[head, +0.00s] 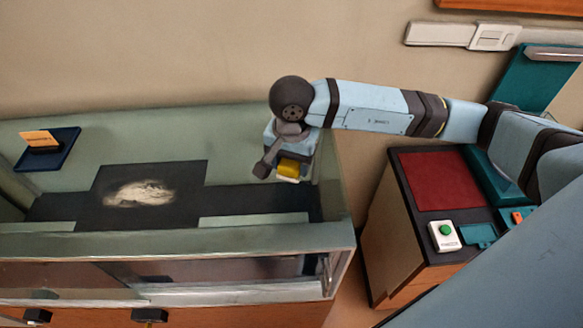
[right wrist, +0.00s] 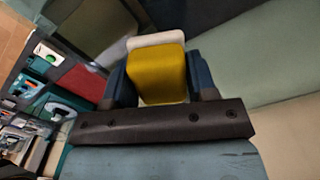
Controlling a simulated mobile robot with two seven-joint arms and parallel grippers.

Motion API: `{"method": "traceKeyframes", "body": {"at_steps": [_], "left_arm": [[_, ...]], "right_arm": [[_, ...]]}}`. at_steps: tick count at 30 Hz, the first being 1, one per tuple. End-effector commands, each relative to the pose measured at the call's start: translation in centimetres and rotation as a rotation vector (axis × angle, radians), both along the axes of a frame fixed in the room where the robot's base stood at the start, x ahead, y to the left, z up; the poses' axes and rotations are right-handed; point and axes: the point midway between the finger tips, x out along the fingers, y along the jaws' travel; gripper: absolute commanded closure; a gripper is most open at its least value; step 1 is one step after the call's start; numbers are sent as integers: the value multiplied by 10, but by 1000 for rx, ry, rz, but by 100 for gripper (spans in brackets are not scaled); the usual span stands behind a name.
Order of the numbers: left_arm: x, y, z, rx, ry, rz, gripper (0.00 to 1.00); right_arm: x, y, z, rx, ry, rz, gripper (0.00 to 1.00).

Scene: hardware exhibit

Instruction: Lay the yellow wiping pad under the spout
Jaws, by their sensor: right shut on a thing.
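My right gripper (head: 291,160) is shut on the yellow wiping pad (head: 289,168), above the right end of the long pale-green trough. The right wrist view shows the pad (right wrist: 157,72) as a yellow block with a pale layer along its far edge, between the two dark blue fingers of the gripper (right wrist: 160,82). In the head view the pad appears raised above the dark strip; I see no clear contact. I cannot make out a spout in either view. My left gripper is not in view.
A dark mat (head: 190,180) with a whitish patch (head: 140,194) lies in the trough. A blue tray (head: 62,142) holding an orange-topped block (head: 40,138) is at left. The trough's front wall (head: 250,242) stands high. A cabinet (head: 400,245) with a green button (head: 445,230) is at right.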

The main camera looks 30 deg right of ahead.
Motion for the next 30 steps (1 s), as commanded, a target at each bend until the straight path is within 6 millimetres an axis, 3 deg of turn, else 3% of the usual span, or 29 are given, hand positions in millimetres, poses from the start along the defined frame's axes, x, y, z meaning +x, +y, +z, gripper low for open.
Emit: {"method": "traceKeyframes", "body": {"at_steps": [6, 18, 19, 22, 30], "left_arm": [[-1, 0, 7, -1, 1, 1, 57], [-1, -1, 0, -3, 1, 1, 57], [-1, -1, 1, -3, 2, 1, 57], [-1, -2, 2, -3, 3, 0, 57], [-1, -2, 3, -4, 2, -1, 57]], "right_arm": [[0, 0, -30, 0, 3, -1, 71], [0, 0, -37, 0, 0, 0, 71], [0, 0, -35, 0, 0, 0, 43], [0, 0, -35, -1, 1, 0, 22], [0, 0, -34, -1, 1, 0, 22]]}}
